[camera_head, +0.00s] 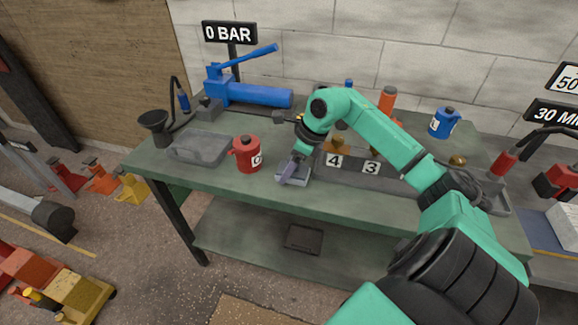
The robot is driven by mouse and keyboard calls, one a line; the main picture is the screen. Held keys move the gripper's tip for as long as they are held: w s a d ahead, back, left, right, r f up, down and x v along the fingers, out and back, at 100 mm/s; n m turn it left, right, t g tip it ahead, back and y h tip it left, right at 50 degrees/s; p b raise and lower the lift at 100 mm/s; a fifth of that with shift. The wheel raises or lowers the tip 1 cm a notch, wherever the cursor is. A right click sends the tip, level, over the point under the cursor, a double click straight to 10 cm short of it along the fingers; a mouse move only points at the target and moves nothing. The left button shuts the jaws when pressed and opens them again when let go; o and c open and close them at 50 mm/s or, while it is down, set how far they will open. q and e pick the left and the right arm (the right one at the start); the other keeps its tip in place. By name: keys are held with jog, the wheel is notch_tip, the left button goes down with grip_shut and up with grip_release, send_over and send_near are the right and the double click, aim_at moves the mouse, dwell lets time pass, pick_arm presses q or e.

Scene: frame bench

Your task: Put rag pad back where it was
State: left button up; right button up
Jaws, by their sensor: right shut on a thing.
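My right arm reaches over the green bench from the lower right, and its gripper (296,160) points down near the front edge. It is shut on a purple-grey rag pad (287,171), which stands tilted in the jaws. The pad is at a small grey tray (294,182) on the bench; its lower end is over or in the tray, and I cannot tell whether it touches the bottom. My wrist partly hides the jaws. My left gripper is not in view.
A red can (246,155) stands close left of the small tray, and a larger grey tray (200,148) lies further left. Number blocks 4 (334,160) and 3 (371,167) stand to the right. A blue pump (248,93) and a blue can (444,122) are behind.

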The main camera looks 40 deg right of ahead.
aim_at(306, 171)
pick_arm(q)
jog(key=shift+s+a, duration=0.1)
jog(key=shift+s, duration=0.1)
pick_arm(e)
jog(key=shift+f, duration=0.15)
jog(key=o, duration=1.1)
jog(key=shift+r, duration=0.4)
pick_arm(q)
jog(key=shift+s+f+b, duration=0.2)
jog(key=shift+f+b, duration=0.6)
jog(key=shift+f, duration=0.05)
pick_arm(e)
jog(key=v, duration=1.1)
jog(key=shift+s+d+r, duration=0.1)
jog(key=shift+r, duration=0.25)
